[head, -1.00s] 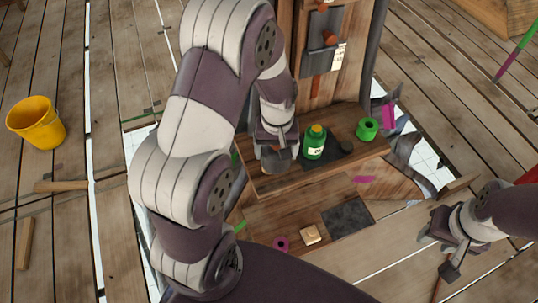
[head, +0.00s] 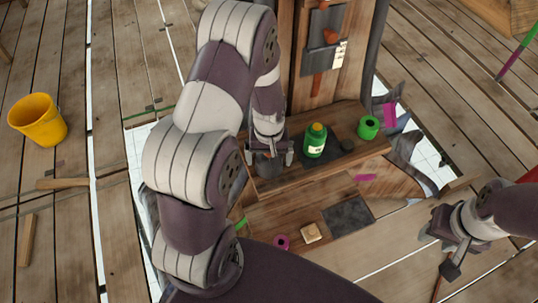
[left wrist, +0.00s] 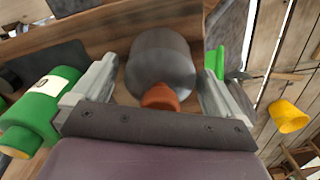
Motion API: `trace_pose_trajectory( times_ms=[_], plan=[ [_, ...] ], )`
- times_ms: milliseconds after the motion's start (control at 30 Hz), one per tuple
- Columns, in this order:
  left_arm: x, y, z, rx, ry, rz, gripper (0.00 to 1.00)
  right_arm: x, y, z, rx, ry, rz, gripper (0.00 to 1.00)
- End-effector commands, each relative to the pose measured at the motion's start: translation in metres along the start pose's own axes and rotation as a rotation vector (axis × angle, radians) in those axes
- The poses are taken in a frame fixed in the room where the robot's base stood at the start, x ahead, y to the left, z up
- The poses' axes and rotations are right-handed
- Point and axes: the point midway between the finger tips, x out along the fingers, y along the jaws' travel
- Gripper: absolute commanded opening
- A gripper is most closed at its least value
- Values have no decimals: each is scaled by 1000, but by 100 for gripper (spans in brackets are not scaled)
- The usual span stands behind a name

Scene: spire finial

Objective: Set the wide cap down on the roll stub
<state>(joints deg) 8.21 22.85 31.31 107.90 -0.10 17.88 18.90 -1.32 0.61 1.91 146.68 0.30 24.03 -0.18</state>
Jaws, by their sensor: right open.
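A dark grey cylinder (head: 268,169) with a copper-coloured knob, apparently the wide cap, stands at the left end of the wooden shelf. It also shows in the left wrist view (left wrist: 160,62), the knob towards my palm. My left gripper (head: 269,158) is open above it, one finger on each side; a gap shows at the right finger. A copper-coloured peg (head: 330,37) sticks out of a grey plate on the wooden post; it may be the roll stub, but I cannot be sure. My right gripper (head: 437,252) is open and empty at the right.
A green bottle (head: 315,142) with a yellow top stands close right of my left gripper. A green ring (head: 368,127) is further right on the shelf (head: 270,186). A magenta ring (head: 281,241) and a pale block (head: 311,232) lie in front. A yellow bucket (head: 38,119) stands far left.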

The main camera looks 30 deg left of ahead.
Motion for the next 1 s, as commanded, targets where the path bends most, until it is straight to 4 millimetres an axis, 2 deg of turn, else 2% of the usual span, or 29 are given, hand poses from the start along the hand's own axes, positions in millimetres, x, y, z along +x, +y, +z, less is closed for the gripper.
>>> trace_pose_trajectory(
  times_ms=[167, 267, 600, 767, 867, 1000],
  plan=[
    [-1, 0, 0, 0, 0, 0, 100, -1, 0, 0, 0, 0, 0, 43],
    [-11, 0, -1, 0, 2, 1, 100, -2, 0, 0, 0, 0, 0, 43],
    [-96, 0, -1, 0, 4, 1, 100, -2, 0, 0, 0, 0, 0, 43],
    [-119, 0, 0, 3, 2, 1, 100, -3, 0, 0, 0, 0, 0, 43],
    [-131, 5, 21, 100, 22, 8, 100, -3, 0, 0, 0, 0, 0, 43],
    [-141, 10, 73, 353, 82, 25, 100, -3, 0, 0, 0, 0, 0, 43]
  ],
)
